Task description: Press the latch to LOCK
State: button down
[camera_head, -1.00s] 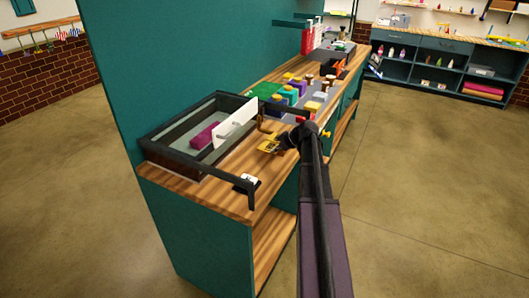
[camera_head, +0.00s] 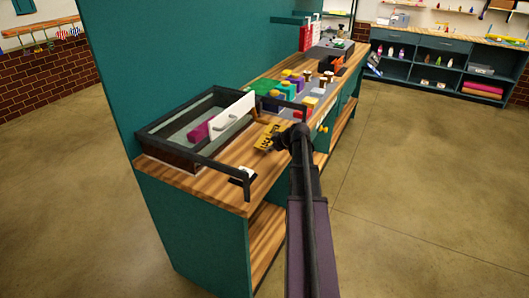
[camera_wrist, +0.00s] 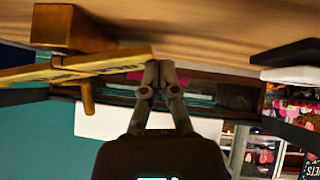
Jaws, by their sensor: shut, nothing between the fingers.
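A yellow plate with dark lettering (camera_head: 268,137), which seems to be the latch, stands tilted at the bench's front edge, right of a dark-framed glass-topped case (camera_head: 195,166). The lettering is too small to read. In the wrist view the plate (camera_wrist: 75,67) is at left, seen nearly edge-on, with a small peg below it and a wooden block (camera_wrist: 72,27) beside it. My gripper (camera_wrist: 158,72) is shut and empty, its fingertips close by the plate's end. I cannot tell whether they touch. In the head view my gripper (camera_head: 279,142) is just right of the plate.
The case has a white panel with a handle (camera_head: 232,115) and a pink block (camera_head: 199,133) inside. Several coloured blocks crowd the bench behind. Open floor lies to the right.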

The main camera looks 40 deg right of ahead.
dwell(0.4)
jog(key=shift+r, duration=0.15)
jog(key=r+p, duration=0.2)
jog(key=p, duration=0.1)
jog(key=a+r+p, duration=0.1)
jog(key=r, duration=0.1)
jog(key=shift+s+r+p, duration=0.1)
jog(key=shift+s+p, duration=0.15)
jog(key=shift+p, duration=0.05)
jog(key=p+v, duration=0.6)
jog(key=v, duration=0.3)
jog(key=shift+s, duration=0.5)
